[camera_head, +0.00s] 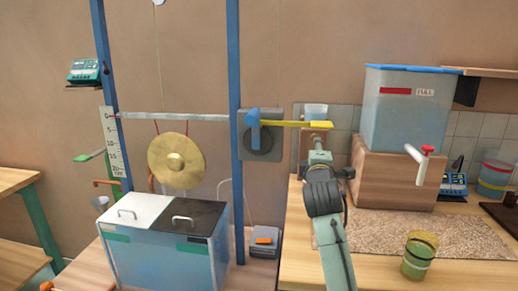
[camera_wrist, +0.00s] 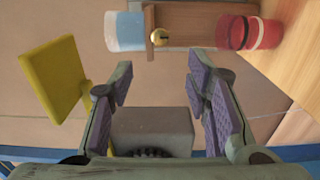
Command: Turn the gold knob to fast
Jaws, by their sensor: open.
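The gold knob (camera_wrist: 160,37) is a small round ball on a brown wooden block (camera_wrist: 190,25) in the wrist view. It lies beyond my fingertips, roughly in line with the space between them, and nothing touches it. A small dark mark shows on it. I cannot read any "fast" label. In the head view I cannot make out the knob; my arm is in front of that area. My gripper (camera_wrist: 158,68) is open and empty, with its two purple-padded fingers apart. In the head view my gripper (camera_head: 318,143) is near the wall, below the yellow lever's end.
A yellow lever (camera_head: 290,124) reaches out just above my gripper; its flat end (camera_wrist: 53,78) is left of my fingers in the wrist view. A blue-white cup (camera_wrist: 125,31) and a red cup (camera_wrist: 238,33) flank the block. A tank (camera_head: 405,115) with a red-handled tap stands right.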

